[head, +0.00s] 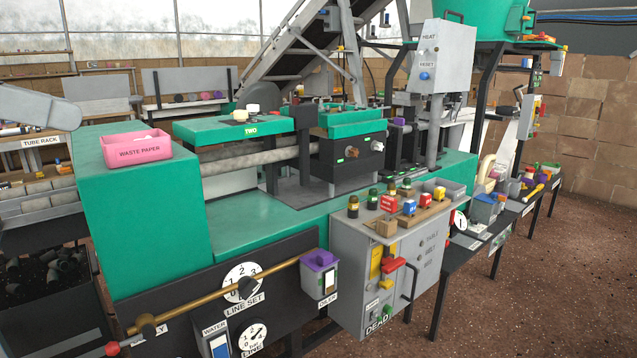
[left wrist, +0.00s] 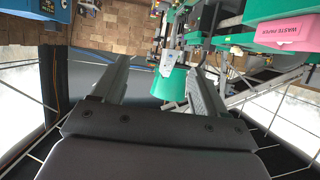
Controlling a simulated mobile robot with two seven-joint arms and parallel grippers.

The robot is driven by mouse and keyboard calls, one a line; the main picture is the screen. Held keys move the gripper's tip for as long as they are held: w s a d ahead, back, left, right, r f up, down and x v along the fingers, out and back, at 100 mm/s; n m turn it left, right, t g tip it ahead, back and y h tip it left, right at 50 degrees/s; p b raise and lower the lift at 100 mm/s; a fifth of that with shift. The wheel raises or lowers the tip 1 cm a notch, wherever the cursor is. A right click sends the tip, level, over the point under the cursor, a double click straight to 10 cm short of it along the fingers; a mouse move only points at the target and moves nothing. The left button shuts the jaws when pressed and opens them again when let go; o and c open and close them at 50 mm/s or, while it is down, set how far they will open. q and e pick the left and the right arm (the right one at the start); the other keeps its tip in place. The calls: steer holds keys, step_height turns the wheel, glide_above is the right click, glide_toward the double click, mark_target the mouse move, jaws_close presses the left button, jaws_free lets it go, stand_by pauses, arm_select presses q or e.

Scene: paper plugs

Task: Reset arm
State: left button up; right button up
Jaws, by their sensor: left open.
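My left gripper (left wrist: 159,68) fills the lower middle of the left wrist view. Its two grey fingers stand wide apart with nothing between them. The view past them is tilted, with the green machine and its green tub (left wrist: 170,84) beyond, well away from the fingers. In the head view only a pale grey part of my left arm shows at the left edge; the fingers are not clear there. My right arm and gripper show in neither view.
A pink waste paper tray (head: 137,149) sits on the green machine (head: 140,210) near my left arm. A grey control cabinet (head: 345,270) with several coloured plugs stands at front centre. A brass rod (head: 210,297) crosses the dark front panel. Brown floor is open at lower right.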

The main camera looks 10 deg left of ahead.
arm_select(q)
steer(key=w+d+f+n+y, duration=0.15)
steer(key=w+f, duration=0.25)
steer(key=f, duration=0.4)
steer(key=w+d+f+n, duration=0.15)
steer(key=w+f, duration=0.25)
steer(key=f, duration=0.5)
steer(key=w+d+f+n+y, duration=0.1)
steer(key=w+d+f, duration=0.1)
steer(key=w+f, duration=0.45)
steer(key=s+d+f, duration=0.1)
steer(key=s+f, duration=0.1)
steer(key=f, duration=0.5)
steer(key=s+d+f, duration=0.2)
steer(key=f, duration=0.6)
steer(key=s+d+f+y, duration=0.1)
steer(key=s+d+f, duration=0.2)
steer(key=s+f, duration=0.4)
steer(key=s+d+f+n+y, duration=0.1)
steer(key=s+d+f, duration=0.2)
steer(key=s+f, duration=0.4)
steer(key=s+d+f+y, duration=0.1)
steer(key=s+d+f, duration=0.2)
steer(key=s+f, duration=0.35)
step_height(320, 180, up, 11)
steer(key=a+p, duration=0.1)
steer(key=p, duration=1.2)
steer(key=shift+s+a+r, duration=0.15)
steer(key=shift+s+a, duration=0.2)
steer(key=shift+a, duration=0.05)
